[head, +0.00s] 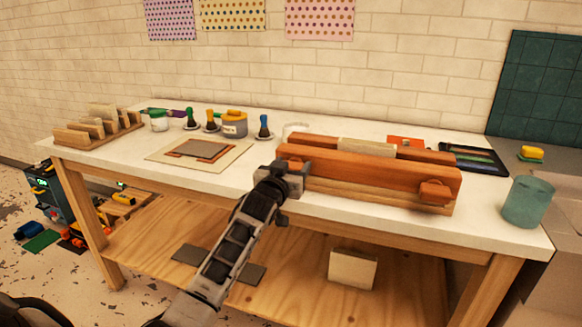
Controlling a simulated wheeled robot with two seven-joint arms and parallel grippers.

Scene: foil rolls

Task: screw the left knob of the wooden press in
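The wooden press (352,177) lies along the front edge of the white table, with reddish-brown beams and a pale block (366,147) between them. Its right knob (435,193) sticks out of the front beam near the right end. My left gripper (287,178) is at the left end of the front beam, where it covers the place of the left knob. My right gripper is not in view.
On the white table (120,168), a wooden rack (97,130), a board with a grey plate (200,150), jars and several coloured-handled tools stand left of the press. A dark tray (474,160) and teal cup (527,202) are at right. A lower shelf (300,285) is below.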

